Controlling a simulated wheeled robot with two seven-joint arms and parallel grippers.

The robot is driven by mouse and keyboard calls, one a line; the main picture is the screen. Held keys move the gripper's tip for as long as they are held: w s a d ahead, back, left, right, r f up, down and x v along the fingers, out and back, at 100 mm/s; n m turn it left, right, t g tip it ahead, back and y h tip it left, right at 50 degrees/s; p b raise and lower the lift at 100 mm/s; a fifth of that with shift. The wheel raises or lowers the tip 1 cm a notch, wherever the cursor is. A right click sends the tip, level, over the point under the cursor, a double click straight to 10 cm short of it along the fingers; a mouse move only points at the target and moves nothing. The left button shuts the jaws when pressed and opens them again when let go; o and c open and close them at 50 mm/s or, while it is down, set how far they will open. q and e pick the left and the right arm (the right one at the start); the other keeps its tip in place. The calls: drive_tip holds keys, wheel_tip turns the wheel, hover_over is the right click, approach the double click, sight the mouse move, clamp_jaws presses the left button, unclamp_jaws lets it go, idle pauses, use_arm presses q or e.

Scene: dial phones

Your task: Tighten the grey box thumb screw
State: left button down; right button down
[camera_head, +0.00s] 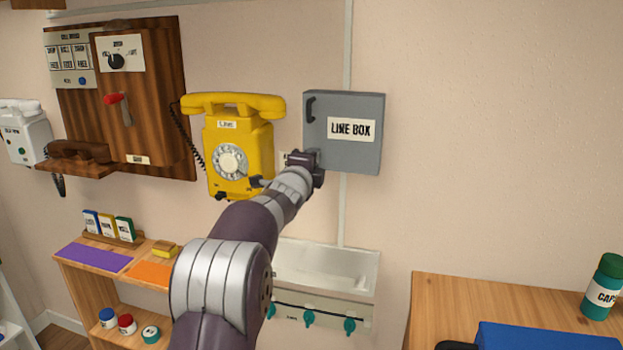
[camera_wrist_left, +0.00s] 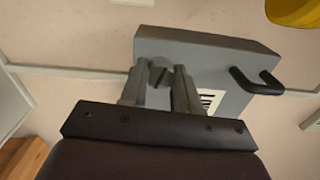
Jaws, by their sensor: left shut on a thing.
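The grey line box (camera_head: 354,153) hangs on the wall, its door shut, with a "LINE BOX" label and a dark handle. My left gripper (camera_head: 305,166) is at the box's lower left corner in the head view. In the left wrist view the grey box (camera_wrist_left: 215,62) appears turned about, with its handle at the right. There my left gripper (camera_wrist_left: 161,82) has its two fingers on either side of the small grey thumb screw (camera_wrist_left: 159,73), shut on it. The fingers partly cover the screw, and in the head view the wrist hides it. My right gripper is not in view.
A yellow dial phone (camera_head: 238,140) hangs close left of the box. A wooden wall phone (camera_head: 135,95) is further left. The wall right of the box is clear above a wooden table (camera_head: 440,300).

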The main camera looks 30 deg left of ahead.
use_arm(q)
drive_tip(key=shift+a+f+m+b, duration=0.1)
drive_tip(key=shift+m+b, duration=1.65)
drive_tip(key=shift+m, duration=1.85)
drive_tip(key=shift+f+m+b, duration=0.1)
drive_tip(key=shift+m+b, duration=1.6)
drive_tip(key=shift+m, duration=1.9)
drive_tip(key=c, duration=0.8)
unclamp_jaws()
drive_tip(key=shift+r, duration=0.1)
drive_tip(key=shift+s, duration=0.1)
